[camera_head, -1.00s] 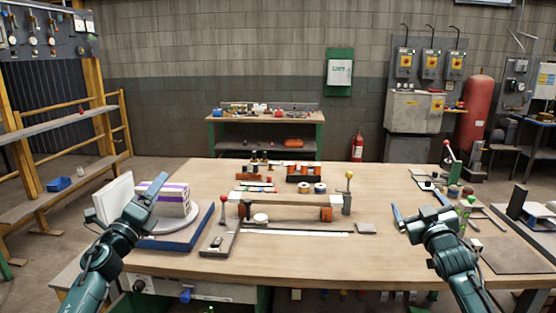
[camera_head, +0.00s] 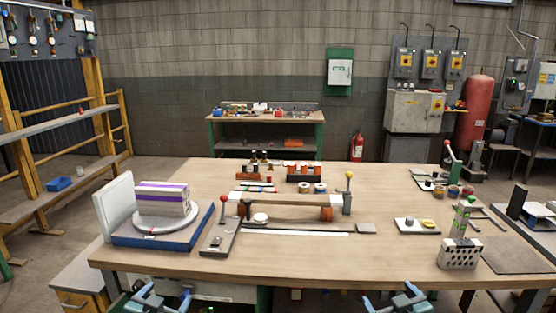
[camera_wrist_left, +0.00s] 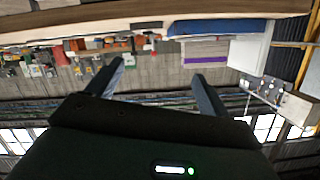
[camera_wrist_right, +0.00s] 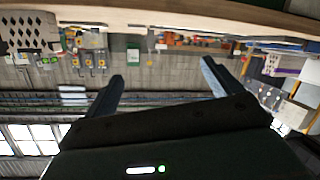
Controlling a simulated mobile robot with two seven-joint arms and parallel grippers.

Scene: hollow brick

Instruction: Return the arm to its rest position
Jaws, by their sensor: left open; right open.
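My left gripper (camera_head: 158,298) is low at the bottom edge of the head view, in front of the workbench (camera_head: 400,262). It is open and empty, and its two spread fingers (camera_wrist_left: 157,80) show in the left wrist view. My right gripper (camera_head: 395,300) is also at the bottom edge, right of the middle. It is open, with nothing between its fingers (camera_wrist_right: 163,78) in the right wrist view. Both grippers are apart from everything on the bench. Most of both arms is out of the head view.
A purple-striped white block (camera_head: 163,198) sits on a round plate (camera_head: 165,222) over a blue base (camera_head: 150,240) at the bench's left. A perforated metal holder (camera_head: 459,254) stands at the right. A long rail fixture (camera_head: 290,200) lies mid-bench. The front middle bench top is clear.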

